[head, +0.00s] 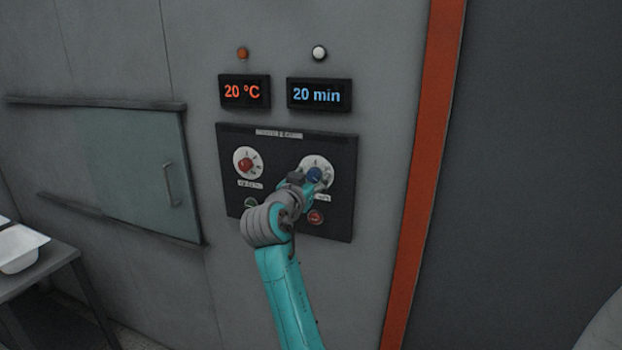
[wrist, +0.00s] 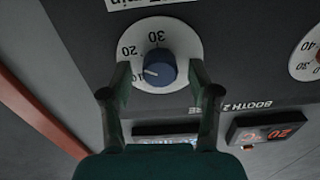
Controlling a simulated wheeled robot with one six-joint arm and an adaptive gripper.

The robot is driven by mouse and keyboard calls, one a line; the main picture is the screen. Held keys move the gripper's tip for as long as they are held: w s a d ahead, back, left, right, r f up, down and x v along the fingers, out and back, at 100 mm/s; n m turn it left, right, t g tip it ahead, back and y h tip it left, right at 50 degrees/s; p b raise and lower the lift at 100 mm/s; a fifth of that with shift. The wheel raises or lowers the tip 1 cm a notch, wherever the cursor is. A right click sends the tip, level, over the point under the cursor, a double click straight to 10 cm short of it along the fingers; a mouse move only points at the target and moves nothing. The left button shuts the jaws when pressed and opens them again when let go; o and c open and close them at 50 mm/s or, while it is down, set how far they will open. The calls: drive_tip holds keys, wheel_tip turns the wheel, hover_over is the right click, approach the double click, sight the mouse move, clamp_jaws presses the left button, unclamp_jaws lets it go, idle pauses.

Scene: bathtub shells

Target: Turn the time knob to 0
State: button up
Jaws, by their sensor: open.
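The blue time knob (head: 314,174) sits on a white dial (head: 318,162) at the right of the dark control panel. The time display (head: 319,95) above reads "20 min". In the wrist view, upside down, the knob (wrist: 160,68) shows a white mark pointing left, on the side of the "20". The "30" is above the knob, and the left finger partly hides the dial's lower left. My gripper (wrist: 160,76) is open, with one finger on each side of the knob; I cannot tell whether they touch it. In the head view my gripper (head: 312,182) is at the dial.
A red temperature knob (head: 246,165) is to the left under the "20 °C" display (head: 244,91). A red button (head: 316,217) and a green button (head: 251,203) are low on the panel. An orange post (head: 425,160) stands at right; a table with a white shell (head: 20,250) is far left.

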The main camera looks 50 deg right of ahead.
drive_tip(key=c, duration=1.2)
drive_tip(key=shift+o, duration=0.3)
drive_tip(key=shift+n, duration=0.3)
drive_tip(key=n, duration=1.1)
drive_tip(key=shift+w+f+n, duration=0.1)
drive_tip(key=shift+n, duration=0.2)
drive_tip(key=n, duration=0.6)
drive_tip(key=shift+n, duration=0.3)
drive_tip(key=n, duration=0.4)
drive_tip(key=shift+f+n, duration=0.1)
drive_tip(key=shift+n, duration=0.6)
